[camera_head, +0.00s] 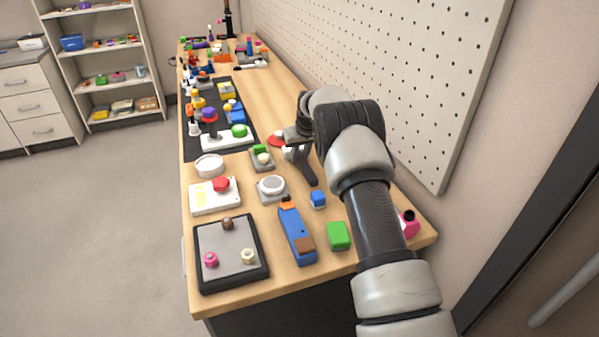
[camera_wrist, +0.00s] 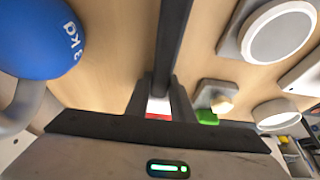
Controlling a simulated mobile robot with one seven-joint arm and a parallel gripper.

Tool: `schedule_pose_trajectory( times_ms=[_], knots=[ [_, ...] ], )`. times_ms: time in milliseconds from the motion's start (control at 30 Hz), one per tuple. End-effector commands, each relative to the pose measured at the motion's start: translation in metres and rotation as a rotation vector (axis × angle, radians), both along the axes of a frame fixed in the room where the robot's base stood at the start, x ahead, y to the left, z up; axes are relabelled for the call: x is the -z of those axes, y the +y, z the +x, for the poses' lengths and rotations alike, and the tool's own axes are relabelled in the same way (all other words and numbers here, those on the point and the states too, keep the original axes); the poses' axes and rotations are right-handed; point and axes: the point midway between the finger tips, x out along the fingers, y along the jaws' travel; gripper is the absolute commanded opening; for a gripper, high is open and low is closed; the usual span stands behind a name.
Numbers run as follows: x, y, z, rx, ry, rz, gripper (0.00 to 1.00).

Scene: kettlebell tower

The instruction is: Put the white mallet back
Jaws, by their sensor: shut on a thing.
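The white mallet shows mainly as a long dark handle (camera_head: 307,172), which slants down and toward the near side from my gripper (camera_head: 297,142). In the wrist view the handle (camera_wrist: 169,45) runs from the top edge to between the fingers. A white part (camera_wrist: 158,105), probably the mallet's head, shows between the fingers, with red just beyond it. My gripper is shut on the mallet, above the right part of the workbench (camera_head: 260,100). My wrist hides much of the mallet in the head view. I cannot tell whether it touches the bench.
A blue kettlebell marked 3 kg (camera_wrist: 40,38) stands close at the wrist view's left. A plate with a round white button (camera_head: 271,186) and a plate with green and cream knobs (camera_head: 262,158) lie left of the handle. A pegboard (camera_head: 400,75) rises at the right.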

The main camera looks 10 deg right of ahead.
Motion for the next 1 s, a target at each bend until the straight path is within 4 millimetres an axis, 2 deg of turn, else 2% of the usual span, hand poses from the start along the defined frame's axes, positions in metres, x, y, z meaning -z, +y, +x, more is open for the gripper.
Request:
schedule_pose_trajectory(
  times_ms=[133, 833, 867, 933, 967, 1000],
  knots=[
    [0.011, 0.0, 0.001, 0.0, -0.003, 0.001, 0.0],
    [0.018, 0.0, 0.001, 0.0, -0.003, 0.0, 0.0],
    [0.016, 0.0, 0.001, 0.0, -0.003, 0.0, 0.16],
    [0.016, 0.0, 0.001, 0.0, -0.003, 0.0, 0.13],
    [0.016, 0.0, 0.001, 0.0, -0.003, 0.0, 0.23],
    [0.017, 0.0, 0.001, 0.0, -0.003, 0.0, 0.28]
  ],
)
